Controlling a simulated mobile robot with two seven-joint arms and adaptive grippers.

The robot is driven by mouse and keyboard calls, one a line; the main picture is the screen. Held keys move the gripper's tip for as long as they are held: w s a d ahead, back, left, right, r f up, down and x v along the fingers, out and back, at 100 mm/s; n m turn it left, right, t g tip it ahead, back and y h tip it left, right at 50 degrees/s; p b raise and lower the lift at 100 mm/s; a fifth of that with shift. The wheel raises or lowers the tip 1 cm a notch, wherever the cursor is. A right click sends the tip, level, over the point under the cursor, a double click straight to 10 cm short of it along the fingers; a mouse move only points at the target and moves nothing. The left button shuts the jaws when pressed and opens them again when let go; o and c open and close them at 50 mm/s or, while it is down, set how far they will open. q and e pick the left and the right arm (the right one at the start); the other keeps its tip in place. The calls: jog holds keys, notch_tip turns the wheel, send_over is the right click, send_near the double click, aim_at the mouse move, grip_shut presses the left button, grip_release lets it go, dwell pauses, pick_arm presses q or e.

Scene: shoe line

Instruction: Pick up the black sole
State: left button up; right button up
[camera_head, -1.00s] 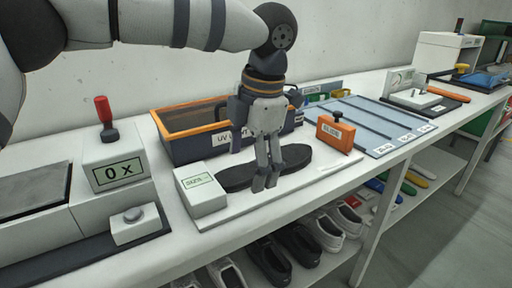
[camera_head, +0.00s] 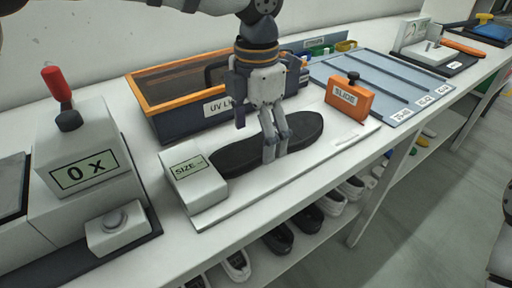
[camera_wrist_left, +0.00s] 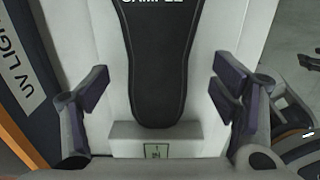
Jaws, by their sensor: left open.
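The black sole (camera_head: 300,128) lies flat on a white board (camera_head: 238,208) on the bench, its near end close to the white SIZE box (camera_head: 194,181). My left gripper (camera_head: 275,156) points down over the middle of the sole and hides part of it. In the left wrist view the sole (camera_wrist_left: 158,65) runs lengthwise between the spread fingers of my left gripper (camera_wrist_left: 160,100). The fingers are open and apart from the sole on both sides. How high the fingertips are above it is hard to tell. My right gripper is not in view.
An orange-rimmed UV light box (camera_head: 170,117) stands behind the sole. An orange SLIDE block (camera_head: 348,99) stands to the right. A counter reading 0 x (camera_head: 85,172) is at the left. Several shoes (camera_head: 307,219) sit on the shelf below.

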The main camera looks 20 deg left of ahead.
pick_arm(q)
jog(key=shift+w+f, duration=0.1)
jog(key=shift+f, duration=0.8)
jog(key=c, duration=1.4)
